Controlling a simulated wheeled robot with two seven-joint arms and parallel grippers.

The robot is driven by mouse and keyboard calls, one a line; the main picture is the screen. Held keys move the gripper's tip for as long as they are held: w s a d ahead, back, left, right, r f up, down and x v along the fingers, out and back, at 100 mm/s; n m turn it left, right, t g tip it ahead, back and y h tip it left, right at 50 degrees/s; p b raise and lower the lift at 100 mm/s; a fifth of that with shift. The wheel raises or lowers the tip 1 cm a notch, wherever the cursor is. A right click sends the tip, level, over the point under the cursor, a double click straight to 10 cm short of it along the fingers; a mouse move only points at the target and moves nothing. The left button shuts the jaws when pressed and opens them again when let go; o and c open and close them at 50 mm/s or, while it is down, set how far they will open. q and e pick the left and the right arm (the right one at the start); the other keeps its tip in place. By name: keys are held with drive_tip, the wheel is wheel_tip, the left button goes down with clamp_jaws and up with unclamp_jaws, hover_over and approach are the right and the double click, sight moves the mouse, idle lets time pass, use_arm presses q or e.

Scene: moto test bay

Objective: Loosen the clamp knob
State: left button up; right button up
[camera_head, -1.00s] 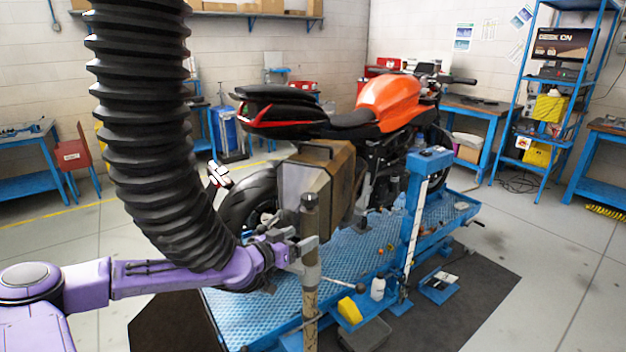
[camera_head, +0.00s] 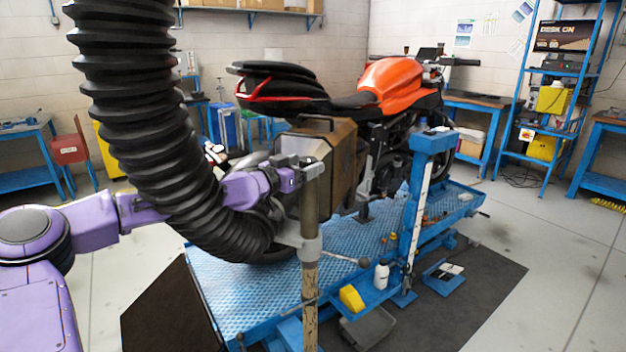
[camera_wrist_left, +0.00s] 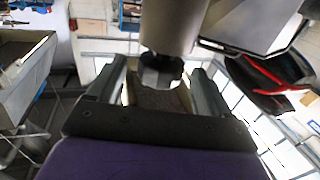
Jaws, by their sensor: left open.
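The clamp knob (camera_wrist_left: 160,74) is dark and faceted. In the left wrist view it sticks out below a grey cylindrical clamp body (camera_wrist_left: 172,24). My left gripper (camera_wrist_left: 157,82) is open, with one finger on each side of the knob in this view. Gaps show beside the knob; I cannot tell how deep it sits between the fingers. In the head view my left gripper (camera_head: 297,172) is at the top of an upright worn post (camera_head: 311,212), and the knob cannot be made out there. My right gripper is not in view.
A black ribbed hose (camera_head: 150,120) hangs close over my left arm. The orange motorcycle (camera_head: 392,84) stands behind the post on a blue lift table (camera_head: 225,295). A grey collar (camera_head: 311,247) with a side lever sits lower on the post. Open floor lies at the right.

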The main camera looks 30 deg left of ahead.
sight(313, 159)
use_arm(q)
drive_tip(key=shift+w+d+r, duration=0.1)
drive_tip(key=shift+w+d, duration=0.05)
drive_tip(key=shift+w, duration=0.95)
drive_tip(key=shift+w+d, duration=0.1)
drive_tip(key=shift+w, duration=1)
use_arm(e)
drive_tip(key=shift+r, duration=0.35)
